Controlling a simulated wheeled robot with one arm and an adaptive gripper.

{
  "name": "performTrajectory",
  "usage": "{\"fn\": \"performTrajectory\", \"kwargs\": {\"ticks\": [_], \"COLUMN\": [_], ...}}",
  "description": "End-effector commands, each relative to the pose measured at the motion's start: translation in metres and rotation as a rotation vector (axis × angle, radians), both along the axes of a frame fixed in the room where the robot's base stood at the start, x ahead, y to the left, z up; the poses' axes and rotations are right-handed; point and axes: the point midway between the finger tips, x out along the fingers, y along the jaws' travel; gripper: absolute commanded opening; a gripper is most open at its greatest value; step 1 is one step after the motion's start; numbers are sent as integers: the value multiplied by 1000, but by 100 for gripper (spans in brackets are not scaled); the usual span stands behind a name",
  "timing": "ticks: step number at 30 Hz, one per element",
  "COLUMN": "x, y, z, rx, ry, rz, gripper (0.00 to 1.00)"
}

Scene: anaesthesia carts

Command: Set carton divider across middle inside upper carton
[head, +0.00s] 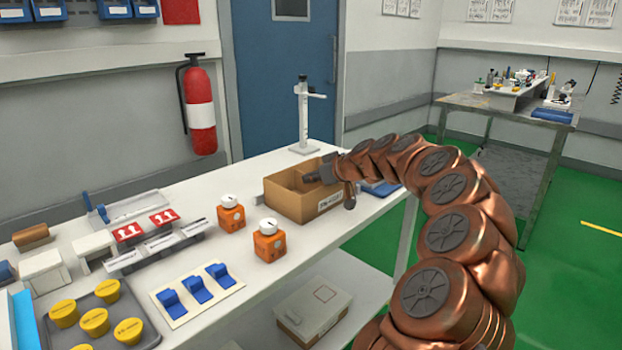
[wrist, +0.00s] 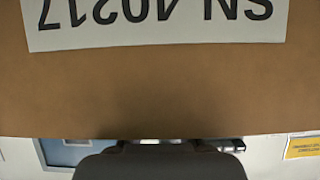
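The upper carton (head: 292,205) is an open brown box on the white table top, with a white label on its right-hand front face. My gripper (head: 318,175) reaches over the carton's right side, with its dark end at the opening. In the wrist view a brown cardboard face (wrist: 160,95) with an upside-down label reading SN 40217 fills most of the picture. The dark gripper body (wrist: 160,162) crosses its lower edge. The fingertips are hidden, so their opening and any hold do not show. I cannot pick out the divider from the carton's brown inner walls.
Two orange blocks with white knobs (head: 268,240) stand in front of the carton. A white stand (head: 303,125) is behind it, and a blue item (head: 381,188) lies to its right. A closed pale carton (head: 313,310) sits on the lower shelf.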

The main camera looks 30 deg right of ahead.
Motion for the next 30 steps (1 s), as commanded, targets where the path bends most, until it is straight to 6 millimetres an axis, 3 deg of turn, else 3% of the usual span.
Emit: {"fn": "performTrajectory", "kwargs": {"ticks": [14, 15, 23, 30], "x": [0, 0, 0, 0], "y": [0, 0, 0, 0], "z": [-4, -3, -3, -3], "rx": [0, 0, 0, 0], "ry": [0, 0, 0, 0], "rz": [0, 0, 0, 0], "gripper": [0, 7, 34, 35]}}
